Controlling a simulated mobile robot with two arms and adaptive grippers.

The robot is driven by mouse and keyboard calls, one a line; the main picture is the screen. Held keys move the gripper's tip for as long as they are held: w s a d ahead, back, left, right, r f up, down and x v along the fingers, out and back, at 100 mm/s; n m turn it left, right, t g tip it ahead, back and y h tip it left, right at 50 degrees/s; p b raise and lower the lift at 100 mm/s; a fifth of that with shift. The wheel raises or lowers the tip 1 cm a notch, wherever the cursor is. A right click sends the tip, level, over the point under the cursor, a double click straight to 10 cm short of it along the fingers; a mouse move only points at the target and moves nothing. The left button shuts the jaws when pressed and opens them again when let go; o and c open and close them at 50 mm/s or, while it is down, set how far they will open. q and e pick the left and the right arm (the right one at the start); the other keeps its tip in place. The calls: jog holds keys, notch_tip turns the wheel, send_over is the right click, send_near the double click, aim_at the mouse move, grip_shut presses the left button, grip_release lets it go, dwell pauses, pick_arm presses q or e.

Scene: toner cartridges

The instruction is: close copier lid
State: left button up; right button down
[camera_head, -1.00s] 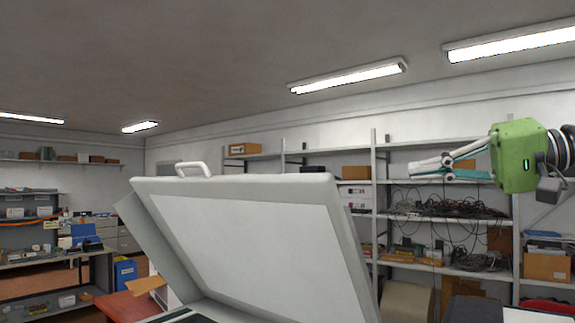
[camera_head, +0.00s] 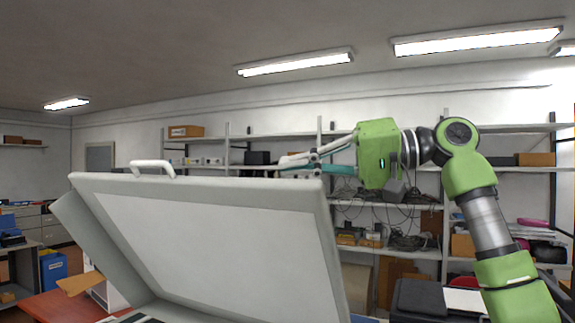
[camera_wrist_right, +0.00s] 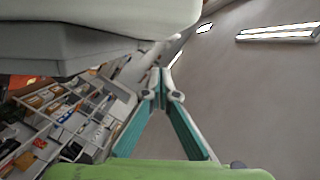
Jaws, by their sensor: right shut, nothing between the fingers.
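The copier lid (camera_head: 215,240) stands raised and tilted open in the head view, its pale inner face towards me. A white handle (camera_head: 152,166) sits on its top edge at the left. My right gripper (camera_head: 284,166) is shut and empty, just above and behind the lid's upper right corner, pointing left. In the right wrist view, the gripper (camera_wrist_right: 160,80) has its fingertips together, and the lid's pale underside or edge (camera_wrist_right: 100,18) fills the upper left. I cannot tell whether the gripper touches the lid. My left gripper is not in view.
Shelves (camera_head: 400,170) with boxes and cables line the back wall. A red table (camera_head: 60,306) is at the lower left, with a blue bin (camera_head: 53,268) beyond it. A dark machine (camera_head: 425,298) stands right of the lid. The air above the lid is free.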

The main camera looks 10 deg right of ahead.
aim_at(288, 179)
jog(key=shift+s+a+f, duration=0.7)
jog(key=shift+s, duration=0.2)
jog(key=shift+s+d+f, duration=0.15)
jog(key=shift+s+f, duration=0.1)
jog(key=shift+s, duration=0.35)
jog(key=shift+a+f, duration=0.15)
jog(key=shift+a, duration=0.2)
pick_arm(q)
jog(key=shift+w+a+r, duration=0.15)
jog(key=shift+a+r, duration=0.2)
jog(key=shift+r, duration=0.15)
